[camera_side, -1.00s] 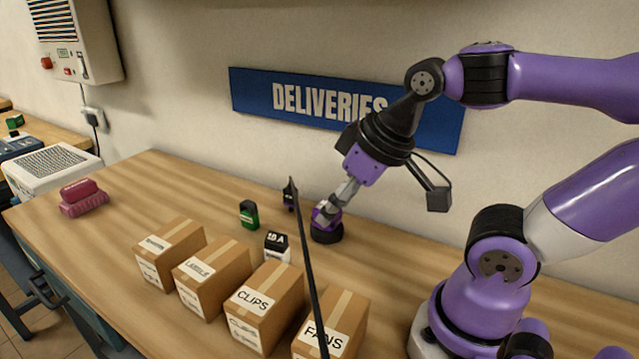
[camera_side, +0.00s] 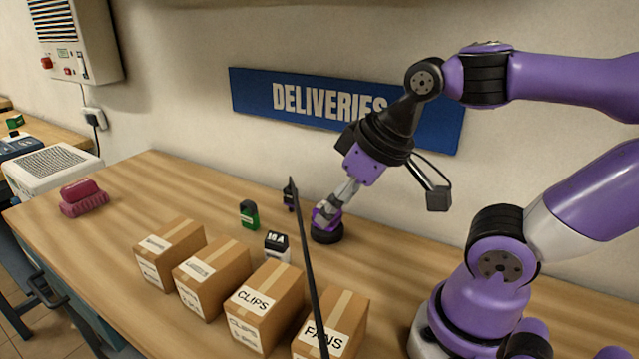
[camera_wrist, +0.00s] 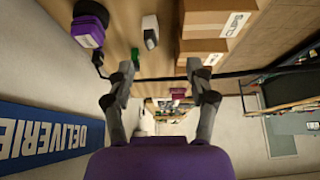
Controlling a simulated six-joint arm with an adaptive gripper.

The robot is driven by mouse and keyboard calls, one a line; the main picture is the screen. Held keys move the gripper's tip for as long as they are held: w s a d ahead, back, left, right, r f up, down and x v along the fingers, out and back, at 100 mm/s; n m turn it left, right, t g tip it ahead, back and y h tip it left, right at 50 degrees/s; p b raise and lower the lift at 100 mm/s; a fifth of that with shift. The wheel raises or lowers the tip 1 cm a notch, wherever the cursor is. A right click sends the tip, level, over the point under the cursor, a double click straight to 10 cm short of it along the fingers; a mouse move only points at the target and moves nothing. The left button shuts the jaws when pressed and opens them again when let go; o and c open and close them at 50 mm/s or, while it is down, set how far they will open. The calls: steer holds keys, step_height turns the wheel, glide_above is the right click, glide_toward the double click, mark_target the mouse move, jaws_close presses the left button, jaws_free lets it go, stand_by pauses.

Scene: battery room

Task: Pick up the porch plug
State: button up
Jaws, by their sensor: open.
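No label reading porch plug is legible, so I cannot tell which small item it is. A purple block with a black round base (camera_side: 327,235) stands on the table under my gripper (camera_side: 331,212); the fingers partly cover it. In the wrist view the purple block (camera_wrist: 88,30) is at the upper left, outside the fingers.
Several cardboard boxes, including a CLIPS box (camera_side: 265,305) and a FANS box (camera_side: 333,325), line the table's front. A thin dark bar (camera_side: 308,262) crosses the side view. A maroon item (camera_side: 83,197) lies left. The table (camera_side: 150,185) is clear at the back left.

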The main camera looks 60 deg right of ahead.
steer(key=w+d+r, duration=0.2)
steer(key=w+d, duration=0.1)
steer(key=w, duration=0.4)
steer(key=g, duration=0.2)
glide_toward(291, 189)
step_height(291, 189, down, 2)
steer(key=x, duration=0.5)
steer(key=shift+w+d+f, duration=0.1)
steer(key=shift+w+d, duration=0.05)
steer(key=shift+d, duration=0.1)
steer(key=x, duration=0.5)
steer(key=shift+w+a+f, duration=0.2)
steer(key=shift+w+f, duration=0.05)
steer(key=shift+w, duration=0.05)
jaws_close()
